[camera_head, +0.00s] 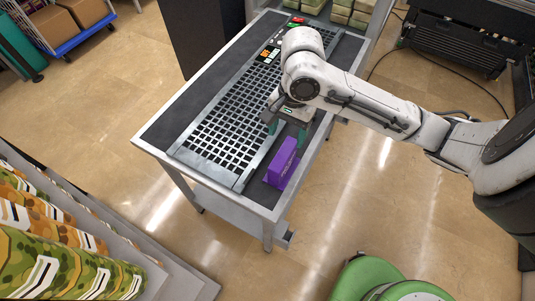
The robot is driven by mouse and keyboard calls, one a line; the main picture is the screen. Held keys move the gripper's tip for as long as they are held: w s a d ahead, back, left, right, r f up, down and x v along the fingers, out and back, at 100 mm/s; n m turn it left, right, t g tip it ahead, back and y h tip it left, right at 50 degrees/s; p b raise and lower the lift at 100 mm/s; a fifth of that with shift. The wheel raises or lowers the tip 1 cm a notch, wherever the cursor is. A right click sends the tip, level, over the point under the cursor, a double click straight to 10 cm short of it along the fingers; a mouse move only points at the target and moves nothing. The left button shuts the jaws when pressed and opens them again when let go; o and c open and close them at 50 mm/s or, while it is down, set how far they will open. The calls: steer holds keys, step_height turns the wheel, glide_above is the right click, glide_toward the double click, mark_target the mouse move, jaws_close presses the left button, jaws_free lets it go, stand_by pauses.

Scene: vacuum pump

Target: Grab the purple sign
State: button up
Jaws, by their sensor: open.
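The purple sign (283,164) is a small upright block-like piece with pale lettering on its side. It stands on the dark right border of the grey table (258,208), near the table's front corner. My gripper (286,127) has greenish fingers and points down over the table, just behind the sign. The fingers look spread, one to the left and one to the right, with nothing seen between them. The gripper appears close to the sign, but I cannot tell whether it touches it. The arm hides part of the table's far right side.
A metal grid panel (232,122) covers the table's middle. Small coloured items (268,53) lie at its far end. Patterned bags (60,262) fill the lower left. A blue cart (82,36) with boxes stands at the upper left.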

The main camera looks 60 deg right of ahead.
mark_target(284, 153)
steer(key=shift+f, duration=0.3)
steer(key=f, duration=0.5)
steer(key=shift+w+a, duration=0.15)
steer(key=shift+a, duration=0.1)
steer(key=shift+s+a+f, duration=0.15)
steer(key=shift+a+f, duration=0.05)
steer(key=shift+f, duration=1.15)
steer(key=shift+s+a+f, duration=0.1)
steer(key=shift+a+f, duration=0.1)
steer(key=shift+f, duration=1.1)
steer(key=c, duration=1.1)
steer(key=shift+r+p, duration=0.15)
steer(key=shift+p, duration=0.15)
